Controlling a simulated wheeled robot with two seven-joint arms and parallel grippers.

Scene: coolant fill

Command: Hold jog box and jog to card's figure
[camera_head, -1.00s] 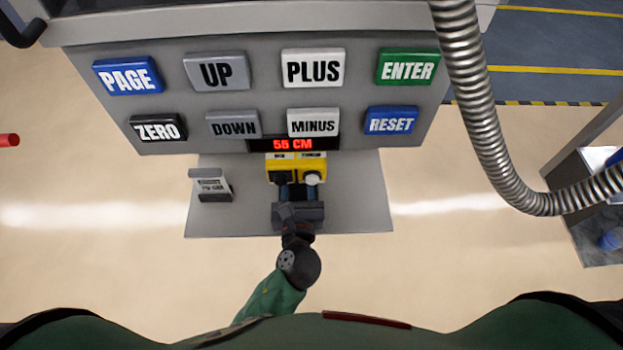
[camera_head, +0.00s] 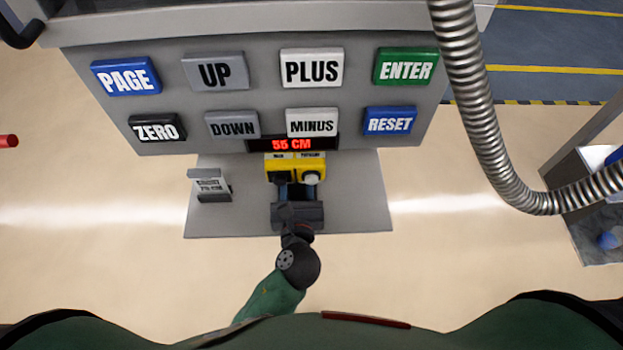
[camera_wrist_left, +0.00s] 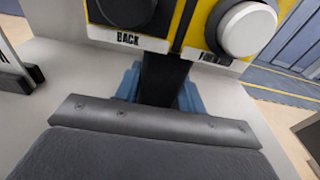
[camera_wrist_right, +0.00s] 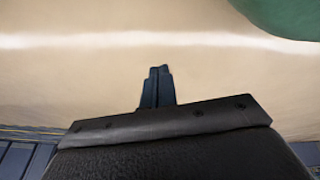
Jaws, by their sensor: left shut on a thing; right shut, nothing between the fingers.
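The yellow jog box (camera_head: 296,160) sits below the panel on the grey shelf (camera_head: 350,205). In the left wrist view the jog box (camera_wrist_left: 182,30) has a black BACK button (camera_wrist_left: 125,10) and a white FORWARD button (camera_wrist_left: 247,28). My left gripper (camera_head: 297,190) is shut on the jog box's dark lower part, with a blue finger (camera_wrist_left: 128,82) on either side. The red display (camera_head: 292,144) reads 55 CM. A small card (camera_head: 208,186) stands in a holder at the shelf's left; its print is too small to read. My right gripper (camera_wrist_right: 157,88) is shut and empty over bare floor.
The panel above carries PAGE (camera_head: 126,76), UP, PLUS, ENTER, ZERO, DOWN, MINUS and RESET (camera_head: 390,121) keys. A ribbed metal hose (camera_head: 475,100) hangs at the right, beside a metal cart (camera_head: 590,225). The floor in front of the shelf is clear.

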